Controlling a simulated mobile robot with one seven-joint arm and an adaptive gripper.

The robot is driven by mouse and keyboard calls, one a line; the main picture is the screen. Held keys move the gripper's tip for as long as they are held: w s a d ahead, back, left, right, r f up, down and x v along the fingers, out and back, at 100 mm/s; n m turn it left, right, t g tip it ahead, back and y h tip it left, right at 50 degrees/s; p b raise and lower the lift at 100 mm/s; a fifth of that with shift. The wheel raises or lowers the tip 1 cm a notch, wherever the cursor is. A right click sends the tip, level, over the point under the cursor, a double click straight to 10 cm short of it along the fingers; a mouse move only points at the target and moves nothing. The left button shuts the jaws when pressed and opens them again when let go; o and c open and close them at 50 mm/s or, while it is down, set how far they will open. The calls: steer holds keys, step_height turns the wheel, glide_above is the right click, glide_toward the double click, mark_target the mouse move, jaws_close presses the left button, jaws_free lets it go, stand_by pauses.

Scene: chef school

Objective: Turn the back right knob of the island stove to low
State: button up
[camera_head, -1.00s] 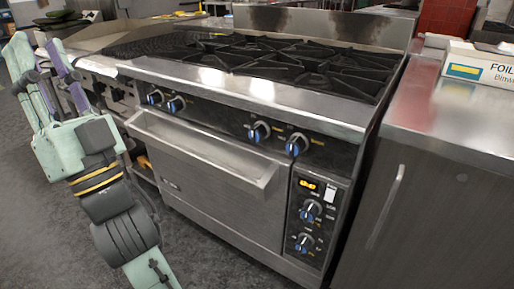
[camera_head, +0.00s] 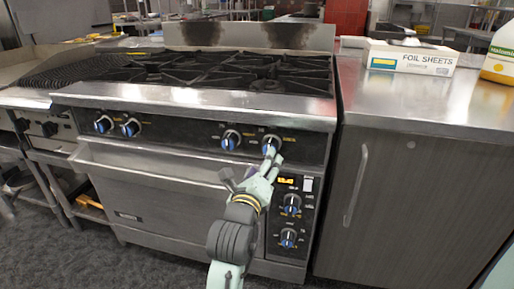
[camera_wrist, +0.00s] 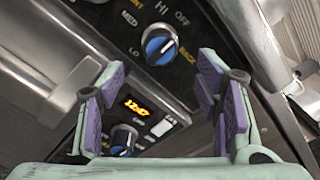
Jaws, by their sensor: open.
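The stove (camera_head: 190,97) stands ahead with a row of blue-faced black knobs along its front. The rightmost burner knob (camera_head: 269,143) sits just above and beyond my gripper (camera_head: 250,170), partly overlapped by a fingertip. In the wrist view this knob (camera_wrist: 158,46) is beside the word BACK, with OFF, HI, MED and LO printed around it. Its white mark slants; I cannot tell its exact setting. My gripper (camera_wrist: 162,98) is open and empty, its purple-padded fingers spread apart below the knob and not closed on it.
The neighbouring burner knob (camera_head: 231,139) is to the left. The oven display (camera_head: 286,181) and two oven knobs are below. The oven handle (camera_head: 150,168) juts out at left. A foil sheets box (camera_head: 412,57) lies on the right counter (camera_head: 430,100).

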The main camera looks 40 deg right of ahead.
steer(key=p+x, duration=0.2)
steer(key=x, duration=0.7)
steer(key=shift+w+d+r+p, duration=0.1)
steer(key=shift+w+d+p, duration=0.1)
steer(key=shift+w+p, duration=0.1)
steer(key=c, duration=1.2)
steer(key=shift+o, duration=0.2)
